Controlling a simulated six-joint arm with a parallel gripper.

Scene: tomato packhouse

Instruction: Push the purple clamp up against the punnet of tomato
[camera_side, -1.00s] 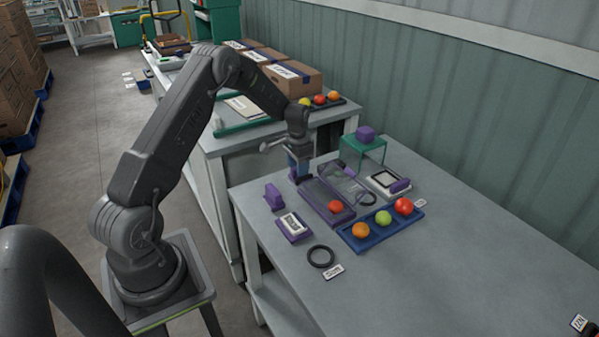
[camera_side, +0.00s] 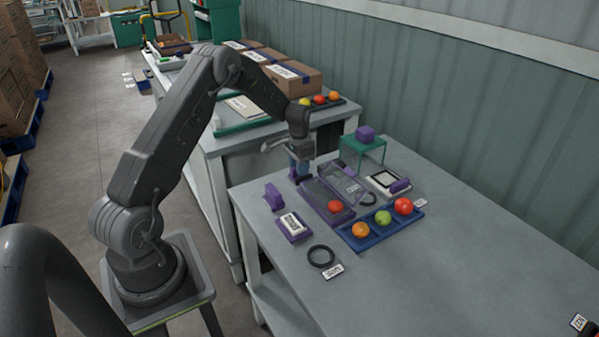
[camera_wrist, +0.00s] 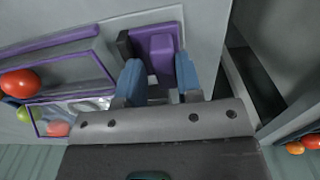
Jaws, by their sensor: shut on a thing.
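The punnet of tomato (camera_side: 316,197) is a clear, purple-rimmed tray with a red tomato (camera_side: 335,207) inside and a clear lid (camera_side: 350,184) along its wall side. It also shows at the left of the wrist view (camera_wrist: 85,55). My gripper (camera_side: 301,177) is low over the table at the punnet's far-left end. In the wrist view its blue fingers (camera_wrist: 158,80) are shut on the purple clamp (camera_wrist: 160,48), a block with a flat flange. In the side view the fingers largely hide this clamp. I cannot tell whether it touches the punnet.
Another purple piece (camera_side: 273,196) stands nearer the table's left edge, beside a purple-framed label pad (camera_side: 294,226). A black ring (camera_side: 321,256), a blue tray (camera_side: 350,240) of fruit and a green stand (camera_side: 378,151) are around the punnet.

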